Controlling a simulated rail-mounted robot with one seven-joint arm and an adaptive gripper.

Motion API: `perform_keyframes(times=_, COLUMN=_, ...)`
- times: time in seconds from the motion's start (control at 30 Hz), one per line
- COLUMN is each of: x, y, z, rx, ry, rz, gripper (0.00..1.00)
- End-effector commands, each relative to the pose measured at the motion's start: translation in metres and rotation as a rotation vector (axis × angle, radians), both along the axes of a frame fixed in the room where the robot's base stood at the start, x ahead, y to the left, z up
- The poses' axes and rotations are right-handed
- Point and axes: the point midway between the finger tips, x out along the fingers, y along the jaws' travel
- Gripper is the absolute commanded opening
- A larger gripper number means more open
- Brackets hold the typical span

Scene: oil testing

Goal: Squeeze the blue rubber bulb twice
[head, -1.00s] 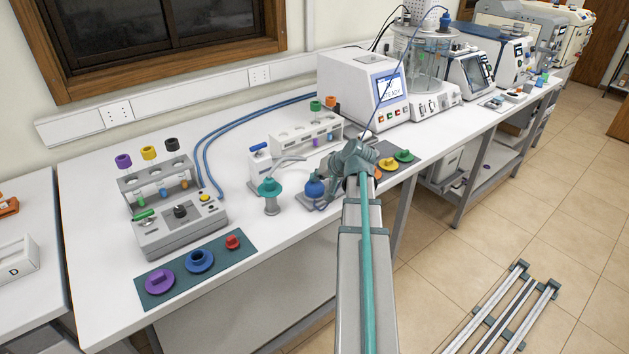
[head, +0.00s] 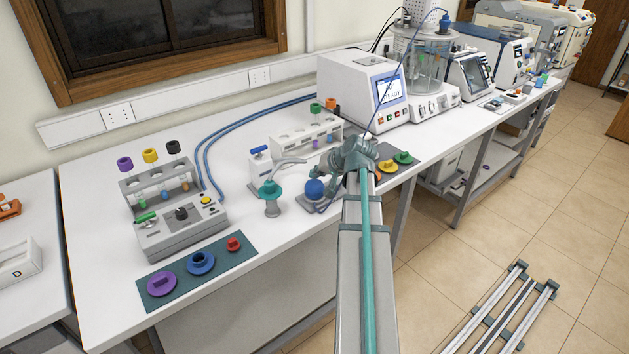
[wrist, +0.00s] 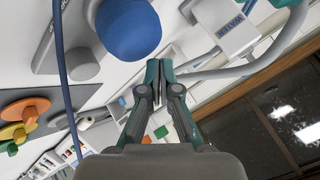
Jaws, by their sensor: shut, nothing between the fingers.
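The blue rubber bulb (head: 314,188) stands on a small grey base near the front edge of the white bench, left of my arm. In the wrist view the bulb (wrist: 128,28) is large, at the top, just beyond and left of my fingertips. My gripper (wrist: 161,72) is shut and empty, with its fingertips close together. It looks apart from the bulb, though the exact gap is hard to judge. In the head view my gripper (head: 331,172) is partly hidden by my own wrist, just right of the bulb.
A teal-topped stand (head: 271,193) is left of the bulb. A white dispenser (head: 260,165) with a curved spout and a white rack (head: 306,138) are behind. A dark mat with coloured caps (head: 196,266) lies front left. A blue cable passes close to the bulb.

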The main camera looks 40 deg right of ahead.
Motion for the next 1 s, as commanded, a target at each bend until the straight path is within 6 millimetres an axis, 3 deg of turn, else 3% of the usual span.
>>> perform_keyframes(times=0.47, x=0.000, y=0.000, z=0.006, rx=0.000, ry=0.000, rz=0.000, gripper=0.00)
perform_keyframes(times=1.0, x=0.000, y=0.000, z=0.051, rx=-0.001, ry=-0.001, rz=0.000, gripper=0.00)
